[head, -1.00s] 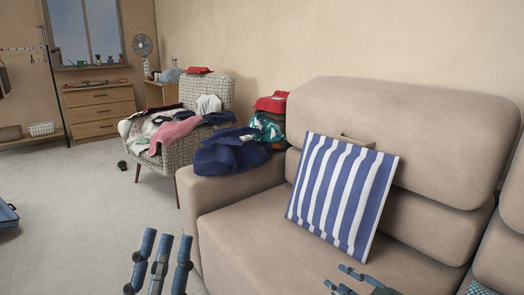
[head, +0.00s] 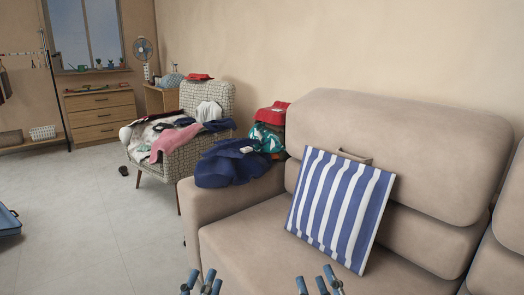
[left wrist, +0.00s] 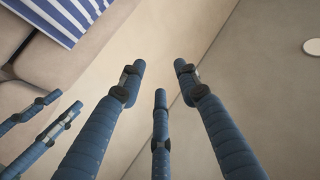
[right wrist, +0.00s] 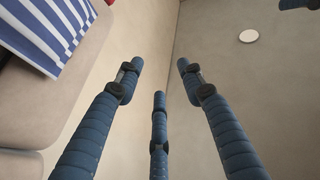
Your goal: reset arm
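My left gripper (head: 201,283) and my right gripper (head: 320,284) show at the bottom edge of the head view, in front of the sofa, with only their blue fingertips visible. In the left wrist view the three fingers of my left gripper (left wrist: 159,85) are spread apart with nothing between them. In the right wrist view the fingers of my right gripper (right wrist: 159,85) are likewise spread and empty. Fingers of the other gripper also show at the left edge of the left wrist view. Neither gripper touches anything visible.
A beige sofa (head: 240,245) holds a blue-and-white striped bag (head: 338,208). Dark blue clothing (head: 230,168) lies on its armrest, with a red and green pile (head: 270,130) behind. A clothes-covered armchair (head: 205,95) stands further back. Floor (head: 85,225) at left is mostly clear.

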